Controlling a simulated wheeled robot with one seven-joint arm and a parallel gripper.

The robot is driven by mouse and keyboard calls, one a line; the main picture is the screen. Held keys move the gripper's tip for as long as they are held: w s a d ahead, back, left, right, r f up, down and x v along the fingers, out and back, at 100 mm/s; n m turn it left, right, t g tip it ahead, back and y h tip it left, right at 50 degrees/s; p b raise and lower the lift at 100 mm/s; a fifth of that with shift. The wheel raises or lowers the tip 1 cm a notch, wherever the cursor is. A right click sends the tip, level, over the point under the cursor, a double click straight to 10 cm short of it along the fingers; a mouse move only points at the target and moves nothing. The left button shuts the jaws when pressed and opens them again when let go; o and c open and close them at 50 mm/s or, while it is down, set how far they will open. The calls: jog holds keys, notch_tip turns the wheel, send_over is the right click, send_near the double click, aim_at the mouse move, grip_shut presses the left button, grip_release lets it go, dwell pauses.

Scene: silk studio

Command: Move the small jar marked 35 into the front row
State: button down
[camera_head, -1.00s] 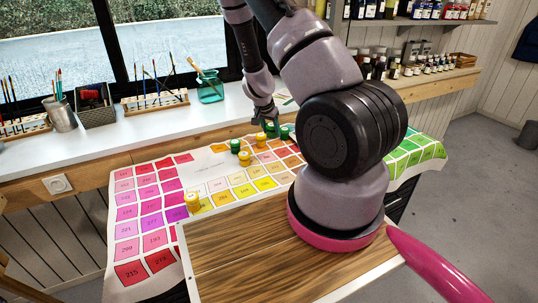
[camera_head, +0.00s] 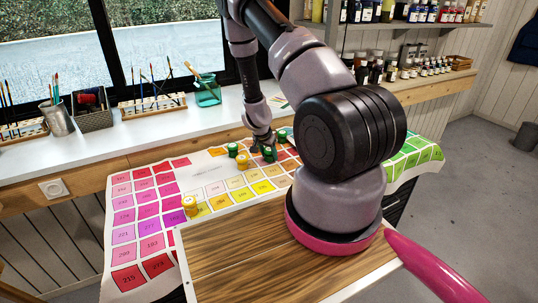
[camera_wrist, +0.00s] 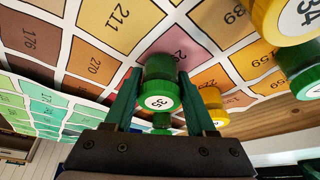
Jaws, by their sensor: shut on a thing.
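The small jar marked 35 (camera_wrist: 158,92) has a green lid and a white number label. In the wrist view it is between the two green fingers of my gripper (camera_wrist: 160,106), which is shut on it. The jar is over the colour chart, near a mauve square; I cannot tell whether its base touches the chart. In the head view my gripper (camera_head: 261,146) is over the chart's far part, with a green-lidded jar (camera_head: 270,154) at its fingertips. A yellow-lidded jar marked 34 (camera_wrist: 292,18) is at the wrist view's upper right.
A green-lidded jar (camera_head: 233,150) and a yellow-lidded jar (camera_head: 242,161) stand left of my gripper. Another green-lidded jar (camera_head: 283,134) stands behind it. A yellow-lidded jar (camera_head: 190,205) stands alone nearer left. The colour chart (camera_head: 205,172) has bare squares around them. A wooden board (camera_head: 235,245) is in front.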

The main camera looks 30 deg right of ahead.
jog(key=shift+c, duration=1.1)
grip_release()
jog(key=shift+f, duration=0.1)
jog(key=s+a+r+n+t+y, duration=0.15)
jog(key=a+r, duration=0.35)
jog(key=r, duration=0.7)
jog(key=s+a+r+y, duration=0.2)
jog(key=s+a+r, duration=0.15)
jog(key=r, duration=0.95)
jog(key=s+a+r+n+t+y, duration=0.15)
jog(key=a+r, duration=0.35)
jog(key=r, duration=0.7)
jog(key=s+a+r+n+t, duration=0.1)
jog(key=s+r+n, duration=0.2)
jog(key=s+r, duration=1.3)
jog(key=s, duration=0.4)
jog(key=shift+s+a+r+n+y, duration=0.15)
jog(key=shift+s+a+n+y, duration=0.15)
jog(key=shift+a+y, duration=0.1)
